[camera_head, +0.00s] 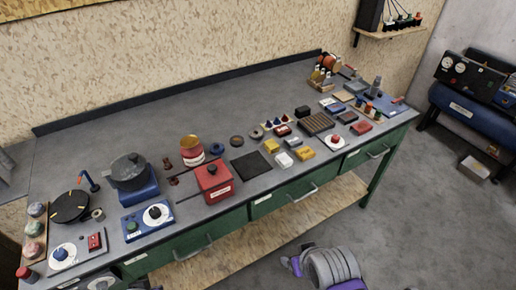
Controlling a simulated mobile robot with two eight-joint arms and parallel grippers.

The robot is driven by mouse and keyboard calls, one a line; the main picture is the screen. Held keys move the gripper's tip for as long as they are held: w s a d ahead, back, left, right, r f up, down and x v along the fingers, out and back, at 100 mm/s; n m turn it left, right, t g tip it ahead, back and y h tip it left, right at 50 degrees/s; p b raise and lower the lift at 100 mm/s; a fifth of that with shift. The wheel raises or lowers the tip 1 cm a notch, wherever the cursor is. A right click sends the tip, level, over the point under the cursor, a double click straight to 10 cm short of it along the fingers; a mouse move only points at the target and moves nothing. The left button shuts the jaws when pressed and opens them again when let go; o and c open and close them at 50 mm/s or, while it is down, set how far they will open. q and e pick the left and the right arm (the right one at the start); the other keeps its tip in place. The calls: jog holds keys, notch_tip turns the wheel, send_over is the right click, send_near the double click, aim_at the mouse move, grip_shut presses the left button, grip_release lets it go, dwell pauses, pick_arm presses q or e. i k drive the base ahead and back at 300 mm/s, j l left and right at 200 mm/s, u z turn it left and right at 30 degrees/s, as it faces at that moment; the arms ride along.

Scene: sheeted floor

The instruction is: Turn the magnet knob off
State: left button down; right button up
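Several dial knobs stand along the front of the workbench, and their labels are too small to read, so I cannot tell which is the magnet knob. One is a black knob on a white dial (156,213) set in a blue panel (133,228). A blue knob on a white dial (62,254) is at the front left, next to a red switch block (95,242). A red knob on a white dial (336,141) is near the front right edge. Neither gripper shows.
The grey workbench (130,120) has green drawers with handles below. A red box (214,181), a dark pot on a blue base (129,172) and a black disc (70,206) stand among small items. The bench's back strip is mostly clear. Blue equipment (475,115) stands right.

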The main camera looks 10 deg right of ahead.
aim_at(334, 139)
jog(key=z, duration=1.25)
